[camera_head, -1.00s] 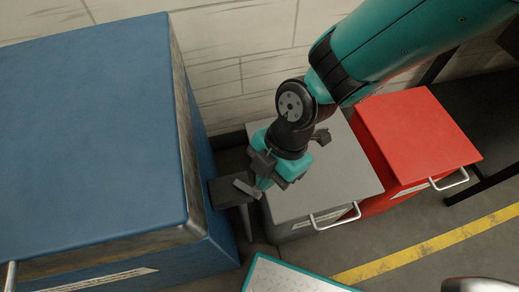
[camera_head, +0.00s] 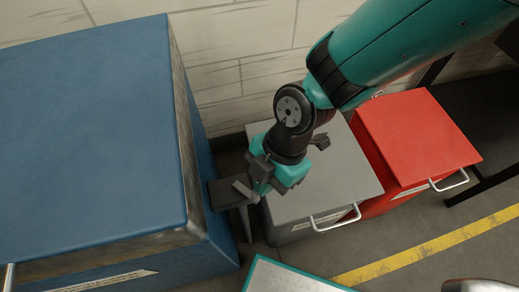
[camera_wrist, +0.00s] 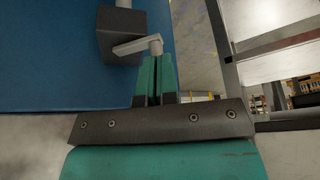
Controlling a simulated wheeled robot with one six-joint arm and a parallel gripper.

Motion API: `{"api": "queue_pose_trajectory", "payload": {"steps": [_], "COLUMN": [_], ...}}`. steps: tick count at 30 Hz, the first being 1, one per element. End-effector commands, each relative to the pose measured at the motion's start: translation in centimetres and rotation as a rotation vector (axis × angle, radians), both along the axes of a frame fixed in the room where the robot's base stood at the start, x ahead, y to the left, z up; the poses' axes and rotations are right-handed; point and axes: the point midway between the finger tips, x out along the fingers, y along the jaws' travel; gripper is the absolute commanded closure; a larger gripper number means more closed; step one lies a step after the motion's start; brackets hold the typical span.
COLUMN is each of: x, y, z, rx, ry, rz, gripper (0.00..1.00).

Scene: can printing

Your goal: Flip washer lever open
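The washer lever (camera_head: 243,190) is a small light-grey bar on a dark block (camera_head: 224,196) that sticks out from the side of the blue machine (camera_head: 90,120). In the wrist view the lever (camera_wrist: 132,47) lies across the dark block (camera_wrist: 118,22), and its rounded right end is right at my fingertips. My gripper (camera_head: 259,191) is beside the lever's near right end. In the wrist view its two teal fingers (camera_wrist: 157,62) are close together with a thin dark gap, and nothing is clearly held between them. I cannot tell whether they touch the lever.
A grey cabinet (camera_head: 345,180) with a handle stands beneath and right of my arm, with a red cabinet (camera_head: 420,135) beyond it. A teal-edged white surface (camera_head: 285,277) is at the bottom. A brick wall is behind. Floor shows in front of the cabinets.

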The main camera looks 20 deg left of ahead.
Motion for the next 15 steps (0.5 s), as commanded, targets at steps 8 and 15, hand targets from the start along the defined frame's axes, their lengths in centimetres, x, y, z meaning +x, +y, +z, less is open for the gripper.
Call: {"api": "queue_pose_trajectory", "payload": {"steps": [8,15], "x": [0.6,3.2], "y": [-0.5,-2.1], "z": [-0.2,1.8], "rx": [-0.004,0.004], "ry": [0.001,-0.003], "rz": [-0.002,-0.001], "gripper": [1.00,1.00]}}
